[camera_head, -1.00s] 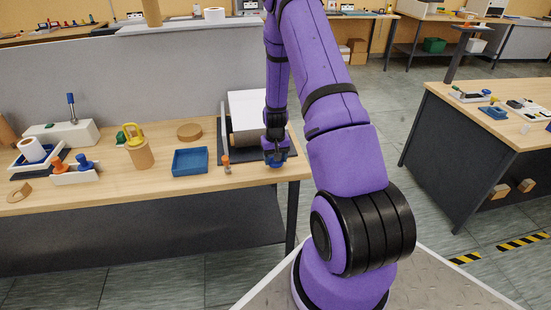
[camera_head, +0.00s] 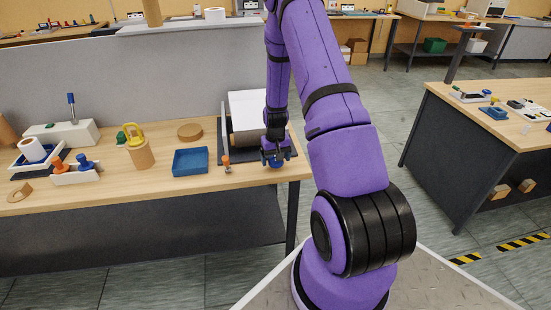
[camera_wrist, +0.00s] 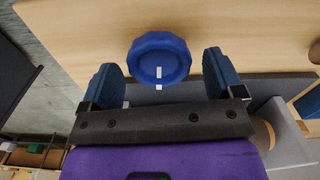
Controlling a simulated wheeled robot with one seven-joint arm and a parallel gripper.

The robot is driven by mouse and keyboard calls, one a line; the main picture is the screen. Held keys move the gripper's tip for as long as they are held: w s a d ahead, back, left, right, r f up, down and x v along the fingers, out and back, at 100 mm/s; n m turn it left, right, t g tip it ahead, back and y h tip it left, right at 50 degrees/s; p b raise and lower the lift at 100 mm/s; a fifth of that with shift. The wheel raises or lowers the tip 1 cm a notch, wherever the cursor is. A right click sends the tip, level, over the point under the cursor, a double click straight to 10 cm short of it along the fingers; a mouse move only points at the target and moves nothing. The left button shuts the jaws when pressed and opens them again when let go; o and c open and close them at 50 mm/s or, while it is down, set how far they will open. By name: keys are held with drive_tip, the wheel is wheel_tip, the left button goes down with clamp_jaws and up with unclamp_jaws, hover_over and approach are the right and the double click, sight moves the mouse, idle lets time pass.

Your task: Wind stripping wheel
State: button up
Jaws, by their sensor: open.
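The blue wheel (camera_wrist: 158,60), a ribbed round knob with a white mark on its face, shows in the wrist view. A second white mark sits just below its rim, in line with the first. My gripper (camera_wrist: 160,66) is open, with one blue finger on each side of the wheel and a visible gap to both. In the head view my gripper (camera_head: 275,158) is at the front of the machine with the white roll (camera_head: 252,108), near the table's front edge. There it largely hides the wheel.
A small orange-topped knob (camera_head: 226,163) stands just left of my gripper. Further left on the wooden table (camera_head: 110,182) are a blue tray (camera_head: 190,162), a cardboard tube with a yellow ring (camera_head: 140,153) and a white box (camera_head: 65,135). Open floor lies to the right.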

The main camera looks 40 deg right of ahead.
wheel_tip(320, 180, up, 11)
idle(0.6)
drive_tip(key=shift+f, duration=0.1)
idle(0.3)
drive_tip(key=s+a+r+n+t, duration=0.1)
drive_tip(key=s+a+r, duration=0.1)
drive_tip(key=a+r, duration=0.45)
drive_tip(key=s+a+r+n+t, duration=0.15)
drive_tip(key=a+r, duration=0.25)
drive_tip(key=r, duration=0.6)
drive_tip(key=s+a+r, duration=0.2)
drive_tip(key=a+r, duration=0.3)
drive_tip(key=r, duration=0.3)
drive_tip(key=s+a+r+n+t, duration=0.1)
drive_tip(key=s+a+r, duration=0.4)
drive_tip(key=s, duration=0.4)
drive_tip(key=s+a+r+n+t, duration=0.1)
drive_tip(key=s+a+r, duration=0.4)
drive_tip(key=s, duration=0.5)
drive_tip(key=shift+s+a+n+t, duration=0.25)
drive_tip(key=shift+a+n+t, duration=0.15)
drive_tip(key=shift+a, duration=0.35)
